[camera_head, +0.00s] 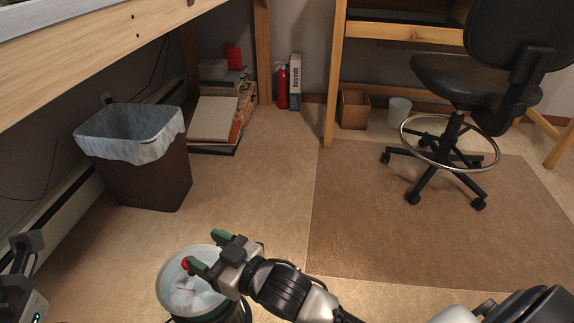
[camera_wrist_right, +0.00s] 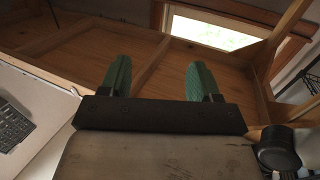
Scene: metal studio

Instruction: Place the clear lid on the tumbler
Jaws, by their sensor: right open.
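I cannot make out a tumbler or a clear lid in either view. My right gripper (camera_head: 208,251) reaches in from the lower right of the head view, over the near edge of a round, pale-rimmed container. Its green fingers stand apart. In the right wrist view the same gripper (camera_wrist_right: 158,78) is open, with nothing between its fingers. Part of my left arm shows at the lower left edge of the head view, but I see no left fingertips.
The round container (camera_head: 175,305) stands low at the bottom, with something whitish inside. A lined brown bin (camera_head: 140,175) stands at left. A wheeled black chair (camera_head: 468,82) stands on a brown mat (camera_head: 365,235). A keyboard (camera_wrist_right: 12,122) shows in the wrist view. The middle floor is clear.

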